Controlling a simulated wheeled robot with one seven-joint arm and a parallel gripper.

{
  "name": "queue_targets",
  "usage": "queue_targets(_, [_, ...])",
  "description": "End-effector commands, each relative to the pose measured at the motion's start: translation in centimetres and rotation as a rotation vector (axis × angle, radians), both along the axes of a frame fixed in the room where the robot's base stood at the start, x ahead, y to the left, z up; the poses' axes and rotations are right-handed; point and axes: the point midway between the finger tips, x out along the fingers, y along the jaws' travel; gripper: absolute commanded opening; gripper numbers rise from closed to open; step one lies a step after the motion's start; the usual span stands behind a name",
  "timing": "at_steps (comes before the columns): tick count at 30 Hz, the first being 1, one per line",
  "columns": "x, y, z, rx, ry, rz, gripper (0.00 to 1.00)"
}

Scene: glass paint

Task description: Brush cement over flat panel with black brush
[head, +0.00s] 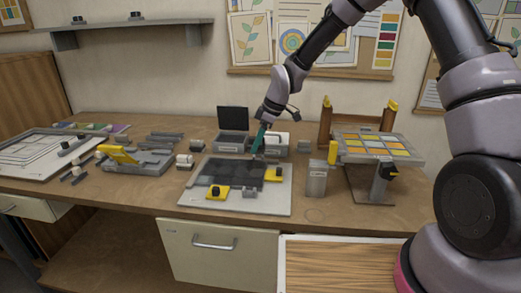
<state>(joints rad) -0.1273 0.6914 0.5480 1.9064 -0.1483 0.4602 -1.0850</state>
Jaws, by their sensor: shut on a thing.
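The flat panel (225,174) is a dark slab lying on a pale grey board (265,204) at the middle of the workbench. Yellow clamps with black knobs sit at its front edge (217,192) and right side (273,174). My gripper (259,143) points down at the panel's back right corner, and its fingers look teal. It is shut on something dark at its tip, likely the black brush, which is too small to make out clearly. I cannot tell whether the tip touches the panel. Cement cannot be told apart on the dark surface.
Behind the panel stands an open box with a raised black lid (233,120). A grey canister (316,179) and a tilted stand with coloured tiles (376,148) are at right. A grey and yellow fixture (130,158) is at left. The bench's front edge is mostly clear.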

Motion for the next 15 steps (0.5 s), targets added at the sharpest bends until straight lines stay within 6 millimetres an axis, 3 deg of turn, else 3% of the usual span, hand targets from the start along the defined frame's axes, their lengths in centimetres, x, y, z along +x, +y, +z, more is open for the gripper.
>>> queue_targets(6, [-0.4,0.8,1.7,0.001,-0.002,-0.001,0.0])
queue_targets(15, [-0.4,0.9,1.9,0.001,0.0,-0.002,0.0])
